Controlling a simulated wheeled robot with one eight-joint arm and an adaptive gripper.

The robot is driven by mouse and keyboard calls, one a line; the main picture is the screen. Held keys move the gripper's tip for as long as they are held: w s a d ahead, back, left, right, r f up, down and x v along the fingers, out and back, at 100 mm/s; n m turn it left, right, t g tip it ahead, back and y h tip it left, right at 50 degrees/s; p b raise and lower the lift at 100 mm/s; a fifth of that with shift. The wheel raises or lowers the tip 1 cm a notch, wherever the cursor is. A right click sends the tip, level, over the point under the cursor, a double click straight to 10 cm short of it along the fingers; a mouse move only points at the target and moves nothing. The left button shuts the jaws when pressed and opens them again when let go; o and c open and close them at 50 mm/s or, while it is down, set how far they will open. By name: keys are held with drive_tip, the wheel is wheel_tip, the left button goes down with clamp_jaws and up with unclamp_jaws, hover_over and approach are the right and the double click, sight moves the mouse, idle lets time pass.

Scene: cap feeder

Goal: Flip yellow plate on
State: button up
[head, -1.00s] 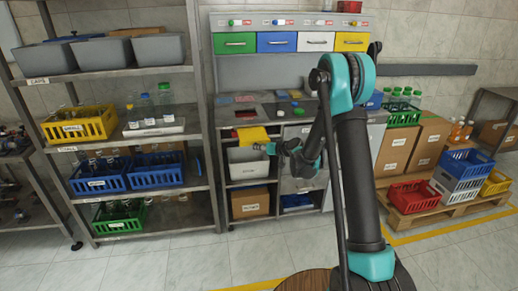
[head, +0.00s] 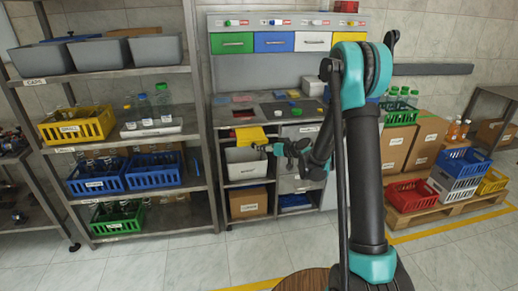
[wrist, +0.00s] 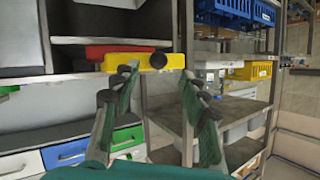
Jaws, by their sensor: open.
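The yellow plate (head: 251,136) stands tilted at the front left of the worktop, beside a red-lined opening (head: 246,114). My gripper (head: 265,148) is at the plate's lower right in the head view. In the wrist view the yellow plate (wrist: 140,62) shows edge-on, with a dark round spot on it and a red strip (wrist: 118,50) behind it. My gripper (wrist: 160,78) is open there, its two fingers apart and the plate just ahead between the tips. I cannot tell whether they touch it. Nothing is held.
A grey bin (head: 246,163) stands on the shelf below the plate. A metal rack (head: 150,135) with crates and bottles is close on the left. Green, blue, white and yellow drawers (head: 273,41) are above the worktop. Cartons (head: 395,147) stand at right.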

drive_tip(key=v, duration=0.6)
drive_tip(key=shift+s+d, duration=0.15)
drive_tip(key=shift+s, duration=0.05)
drive_tip(key=s+d+f+m+g+h, duration=0.1)
drive_tip(key=s+d+m+h, duration=0.1)
drive_tip(key=s+d, duration=0.4)
drive_tip(key=s+d+f+m+g+h, duration=0.2)
drive_tip(key=s+d+h, duration=0.2)
drive_tip(key=s, duration=1.3)
drive_tip(key=s+d+f+m+g+h, duration=0.2)
drive_tip(key=s+d+h, duration=0.1)
drive_tip(key=s+d, duration=0.7)
drive_tip(key=shift+s+h, duration=0.4)
drive_tip(key=shift+s, duration=0.65)
